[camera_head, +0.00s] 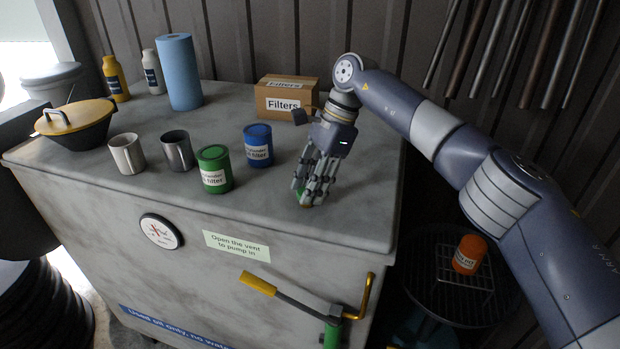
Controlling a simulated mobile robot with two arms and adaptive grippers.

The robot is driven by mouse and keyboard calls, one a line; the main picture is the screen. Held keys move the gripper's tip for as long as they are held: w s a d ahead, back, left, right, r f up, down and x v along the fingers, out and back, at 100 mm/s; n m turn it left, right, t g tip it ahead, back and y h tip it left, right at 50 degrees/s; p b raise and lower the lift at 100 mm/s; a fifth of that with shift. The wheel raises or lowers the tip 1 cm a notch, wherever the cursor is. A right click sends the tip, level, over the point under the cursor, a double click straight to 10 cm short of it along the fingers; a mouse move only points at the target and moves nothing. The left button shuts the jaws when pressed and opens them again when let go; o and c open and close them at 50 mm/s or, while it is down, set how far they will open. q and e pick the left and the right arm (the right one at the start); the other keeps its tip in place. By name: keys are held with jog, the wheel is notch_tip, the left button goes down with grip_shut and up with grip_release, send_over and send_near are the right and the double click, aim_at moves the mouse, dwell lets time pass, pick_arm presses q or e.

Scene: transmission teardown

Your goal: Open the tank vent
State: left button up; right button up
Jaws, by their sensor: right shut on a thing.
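The grey tank (300,235) has a flat top and a label on its front reading "Open the vent to pump in". My right gripper (308,200) reaches down to the tank top near its front right edge. Its fingers are shut on a small green part (301,192), which appears to be the tank vent. The fingers hide most of this part, so I cannot tell whether it is open or closed. My left gripper is not in view.
A blue can (258,146), a green can (214,170), two mugs and a Filters box (285,98) stand on the tank top. A yellow-gripped lever (258,283) is on the front. An orange can (469,254) sits on a rack at the right.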

jog(key=shift+w+r+n+p, duration=0.15)
jog(key=shift+n+p, duration=0.15)
jog(key=shift+n, duration=0.2)
jog(key=o, duration=1)
jog(key=shift+o, duration=0.2)
jog(key=shift+d+r, duration=0.1)
jog(key=v, duration=0.7)
